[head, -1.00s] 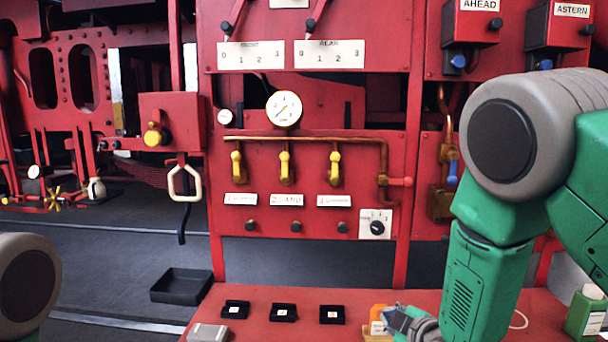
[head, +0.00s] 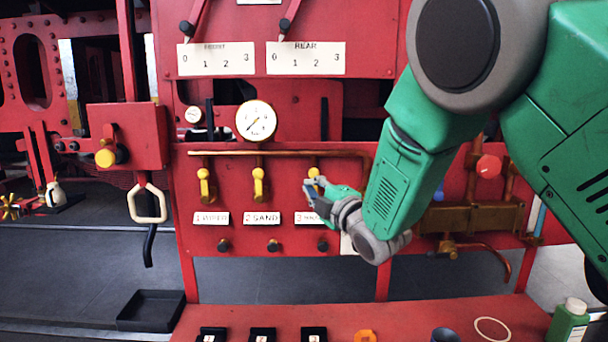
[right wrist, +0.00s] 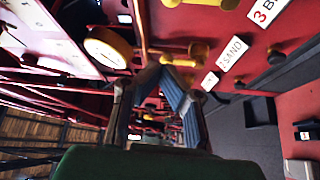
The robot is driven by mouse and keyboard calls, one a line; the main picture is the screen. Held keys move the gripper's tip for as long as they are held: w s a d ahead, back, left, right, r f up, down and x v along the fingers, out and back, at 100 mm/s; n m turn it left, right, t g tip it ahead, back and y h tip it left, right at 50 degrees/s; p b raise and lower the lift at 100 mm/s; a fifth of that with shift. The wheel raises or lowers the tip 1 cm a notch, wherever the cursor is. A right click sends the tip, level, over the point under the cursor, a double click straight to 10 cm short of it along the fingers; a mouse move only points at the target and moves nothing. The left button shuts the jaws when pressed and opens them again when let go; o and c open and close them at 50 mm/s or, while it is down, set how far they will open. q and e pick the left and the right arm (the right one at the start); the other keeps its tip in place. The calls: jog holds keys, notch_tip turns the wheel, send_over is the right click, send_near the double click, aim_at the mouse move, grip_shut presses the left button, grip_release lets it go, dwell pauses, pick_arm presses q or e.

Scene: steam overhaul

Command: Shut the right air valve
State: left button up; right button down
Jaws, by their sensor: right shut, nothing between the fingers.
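Three yellow-handled air valves hang from a copper pipe on the red panel. The right air valve (head: 313,172), above the label starting with 3, shows only its top; my right gripper covers its lower part. The left valve (head: 204,186) and middle valve (head: 259,186) point down. My right gripper (head: 310,190) is shut and empty at the right valve; I cannot tell whether it touches. In the right wrist view the fingers (right wrist: 163,78) are together, with the middle valve (right wrist: 188,52) beyond them and the right valve (right wrist: 200,3) at the top edge. My left gripper is out of view.
A pressure gauge (head: 256,121) sits above the pipe. Black knobs (head: 274,245) lie below the labels. The red bench (head: 400,318) below carries small black boxes (head: 262,334), an orange part (head: 365,336) and a green bottle (head: 568,322). A black tray (head: 151,310) is at lower left.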

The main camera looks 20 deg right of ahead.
jog(key=p+x, duration=0.3)
jog(key=x, duration=0.7)
jog(key=shift+s+d+f+p, duration=0.15)
jog(key=shift+d+p, duration=0.15)
jog(key=shift+d, duration=0.4)
jog(key=shift+d+f+p, duration=0.15)
jog(key=shift+d+p, duration=0.15)
jog(key=shift+d, duration=0.4)
jog(key=shift+s+d+f+p, duration=0.15)
jog(key=shift+d+p, duration=0.15)
jog(key=shift+d, duration=0.4)
jog(key=shift+w+a, duration=0.1)
jog(key=shift+m+t+b, duration=0.3)
jog(key=shift+m+b, duration=0.4)
